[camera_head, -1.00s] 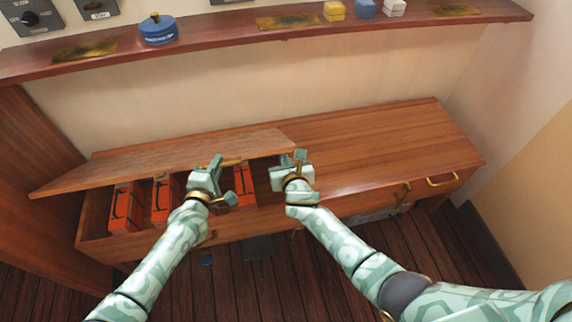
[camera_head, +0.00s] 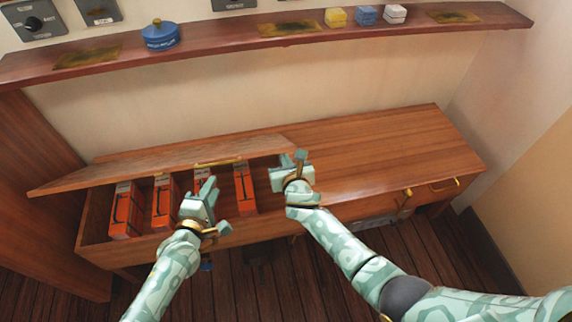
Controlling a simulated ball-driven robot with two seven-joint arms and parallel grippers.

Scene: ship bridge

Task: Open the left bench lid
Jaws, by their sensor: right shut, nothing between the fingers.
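The left bench lid (camera_head: 150,168) is raised partway and tilted, its front edge above the open compartment (camera_head: 92,215). Its brass handle (camera_head: 218,162) is on the front edge. Several orange boxes (camera_head: 126,210) stand inside the compartment. My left gripper (camera_head: 215,205) is open and empty in front of the compartment, below and apart from the handle, hiding part of one box. My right gripper (camera_head: 298,160) is shut and empty at the lid's right front corner; I cannot tell whether it touches the lid.
The right bench lid (camera_head: 390,145) lies closed, with clear wood on top. A shelf (camera_head: 230,38) above holds a blue pot (camera_head: 160,34) and small yellow, blue and white boxes (camera_head: 395,14).

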